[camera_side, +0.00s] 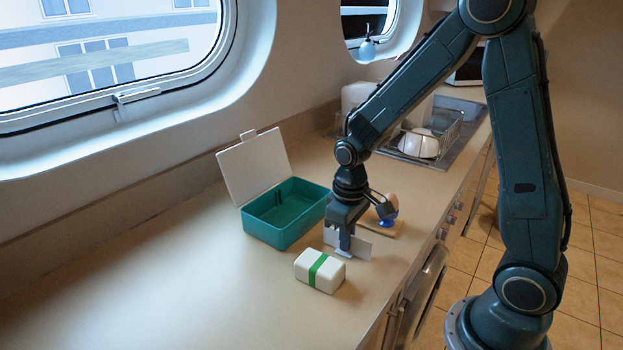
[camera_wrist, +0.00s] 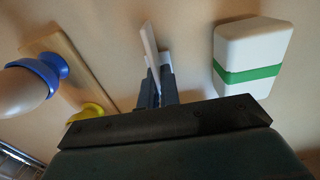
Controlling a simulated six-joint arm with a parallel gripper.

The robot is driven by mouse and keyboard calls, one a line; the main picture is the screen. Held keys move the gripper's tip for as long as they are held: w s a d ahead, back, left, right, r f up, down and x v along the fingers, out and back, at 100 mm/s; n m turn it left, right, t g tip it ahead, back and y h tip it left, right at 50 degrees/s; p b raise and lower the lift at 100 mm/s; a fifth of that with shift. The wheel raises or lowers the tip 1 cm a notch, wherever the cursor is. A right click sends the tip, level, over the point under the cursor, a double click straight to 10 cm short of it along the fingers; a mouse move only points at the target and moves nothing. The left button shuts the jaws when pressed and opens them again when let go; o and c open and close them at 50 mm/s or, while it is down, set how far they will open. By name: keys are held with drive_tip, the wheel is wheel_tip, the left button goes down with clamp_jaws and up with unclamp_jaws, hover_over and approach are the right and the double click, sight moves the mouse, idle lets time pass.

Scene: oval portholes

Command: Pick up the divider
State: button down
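The divider (camera_side: 355,244) is a thin white upright panel with a small foot, standing on the counter in the side view. My gripper (camera_side: 345,245) points down over it, with a finger in front of the panel. In the wrist view the divider (camera_wrist: 149,42) shows edge-on and runs between my two fingers. The fingers of my gripper (camera_wrist: 160,85) are close together on either side of it and look shut on it. Part of the panel is hidden behind the fingers. The foot appears to be at the counter surface.
A teal box (camera_side: 284,215) with a raised white lid (camera_side: 254,166) stands behind left. A white block with a green band (camera_side: 319,270) lies close in front. A wooden board (camera_wrist: 68,72) with blue and yellow cups is close by. The left counter is clear.

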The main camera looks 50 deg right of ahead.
drive_tip(key=shift+r, duration=0.1)
idle(0.3)
wheel_tip(320, 180, up, 20)
drive_tip(key=shift+r, duration=0.15)
idle(0.6)
